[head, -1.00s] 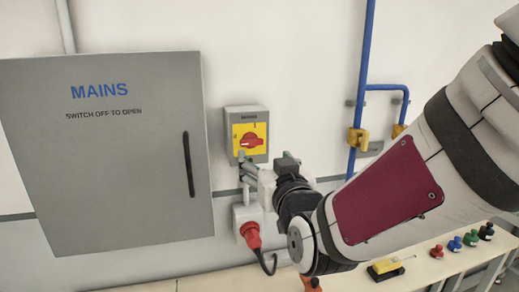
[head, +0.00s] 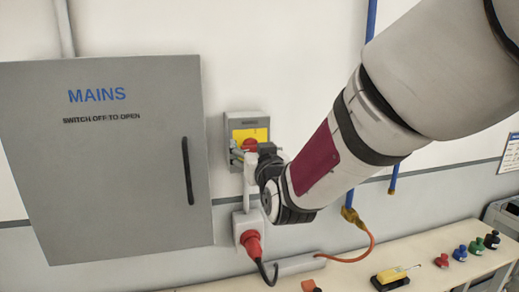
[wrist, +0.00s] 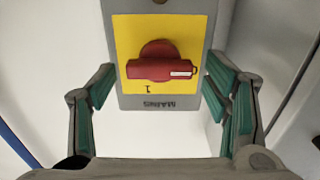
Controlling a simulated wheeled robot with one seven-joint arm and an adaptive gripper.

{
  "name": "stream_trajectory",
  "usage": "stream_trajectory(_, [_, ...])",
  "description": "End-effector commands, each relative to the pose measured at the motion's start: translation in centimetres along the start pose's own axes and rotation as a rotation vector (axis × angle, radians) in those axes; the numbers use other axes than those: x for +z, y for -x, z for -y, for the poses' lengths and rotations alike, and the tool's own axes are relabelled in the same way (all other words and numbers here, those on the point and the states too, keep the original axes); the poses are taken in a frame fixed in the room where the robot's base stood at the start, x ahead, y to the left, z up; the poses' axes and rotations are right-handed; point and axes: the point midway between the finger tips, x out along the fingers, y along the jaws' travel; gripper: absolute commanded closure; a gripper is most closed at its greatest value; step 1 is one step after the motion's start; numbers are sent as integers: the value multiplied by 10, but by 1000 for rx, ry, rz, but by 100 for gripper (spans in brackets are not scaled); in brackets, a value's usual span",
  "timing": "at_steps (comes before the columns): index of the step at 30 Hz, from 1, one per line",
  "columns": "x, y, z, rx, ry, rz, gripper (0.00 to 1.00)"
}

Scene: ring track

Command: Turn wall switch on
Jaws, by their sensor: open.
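The wall switch is a grey box (head: 228,122) with a yellow plate (head: 250,134) and a red rotary knob (head: 249,144), right of the MAINS cabinet. In the wrist view, the box and its lettering show upside down. There the red knob (wrist: 160,69) lies level, with its white mark pointing right and a "1" just below it. My gripper (head: 243,157) is in front of the switch and hides its lower part in the head view. In the wrist view my gripper (wrist: 158,76) is open, one finger on each side of the knob, with gaps to both.
The grey MAINS cabinet (head: 105,175) stands close at left, with a black handle (head: 187,170). A red plug (head: 252,243) hangs from a socket below the switch. A bench (head: 330,276) below carries a yellow tool (head: 391,277) and several coloured knobs.

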Motion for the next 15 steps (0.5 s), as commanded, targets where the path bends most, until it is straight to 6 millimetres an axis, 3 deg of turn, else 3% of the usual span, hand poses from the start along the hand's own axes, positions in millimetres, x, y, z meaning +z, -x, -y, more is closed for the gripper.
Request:
stream_trajectory(10, [0, -4, 0, 1, 0, 1, 32])
stream_trajectory(15, [0, -3, 0, 1, 0, 1, 71])
